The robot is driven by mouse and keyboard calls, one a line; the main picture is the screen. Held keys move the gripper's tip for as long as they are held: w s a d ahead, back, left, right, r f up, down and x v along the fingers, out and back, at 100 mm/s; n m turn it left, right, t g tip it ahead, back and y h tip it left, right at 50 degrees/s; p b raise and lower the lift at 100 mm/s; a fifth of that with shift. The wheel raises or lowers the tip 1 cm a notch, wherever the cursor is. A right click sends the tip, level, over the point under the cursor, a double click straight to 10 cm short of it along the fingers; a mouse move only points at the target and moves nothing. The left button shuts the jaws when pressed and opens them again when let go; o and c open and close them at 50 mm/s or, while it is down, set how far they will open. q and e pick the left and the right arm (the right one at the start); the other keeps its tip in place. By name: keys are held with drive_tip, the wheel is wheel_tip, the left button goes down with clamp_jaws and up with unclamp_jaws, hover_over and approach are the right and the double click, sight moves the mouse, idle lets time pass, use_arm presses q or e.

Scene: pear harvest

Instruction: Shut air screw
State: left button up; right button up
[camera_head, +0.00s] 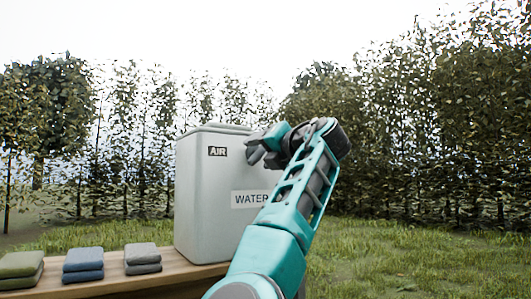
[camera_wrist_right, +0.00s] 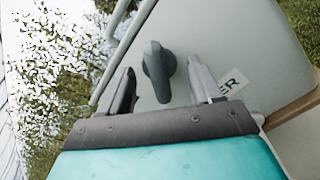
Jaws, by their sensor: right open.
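A pale grey water tank (camera_head: 205,195) stands on a wooden bench and carries an "AIR" label (camera_head: 217,151) near its top and a "WATER" label (camera_head: 248,199) lower down. The air screw (camera_wrist_right: 157,66), a dark grey winged knob, sticks out of the tank wall in the right wrist view. In the head view I cannot make it out apart from my gripper. My right gripper (camera_head: 260,149) is at the tank's upper right side. In its wrist view the open fingers (camera_wrist_right: 162,88) stand either side of the knob with gaps; how deep they reach around it I cannot tell. My left gripper is not in view.
The wooden bench (camera_head: 110,285) holds stacks of folded cloths: green (camera_head: 20,268), blue (camera_head: 83,264) and grey (camera_head: 142,258), left of the tank. Grass lies to the right, with rows of trees behind. My right arm covers part of the tank's right side.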

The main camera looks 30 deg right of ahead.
drive_tip(key=s+d+b, duration=0.1)
drive_tip(key=s+b, duration=0.1)
drive_tip(key=s, duration=1)
drive_tip(key=shift+s+d, duration=0.35)
drive_tip(key=shift+s, duration=0.05)
drive_tip(key=shift+d, duration=0.15)
drive_tip(key=shift+c, duration=0.9)
drive_tip(key=d, duration=0.1)
drive_tip(key=d+n+y, duration=0.1)
drive_tip(key=d+y, duration=0.1)
drive_tip(key=shift+w+n+g, duration=0.3)
drive_tip(key=shift+c, duration=0.7)
drive_tip(key=w+a, duration=0.1)
drive_tip(key=w, duration=0.3)
drive_tip(key=w+a+n+y+p, duration=0.1)
drive_tip(key=w+a, duration=0.1)
drive_tip(key=w, duration=0.2)
drive_tip(key=w+a+y+p, duration=0.1)
drive_tip(key=w, duration=0.3)
drive_tip(key=shift+a+r+n+g, duration=0.1)
drive_tip(key=shift+a+n+g, duration=0.1)
drive_tip(key=shift+n+g, duration=0.1)
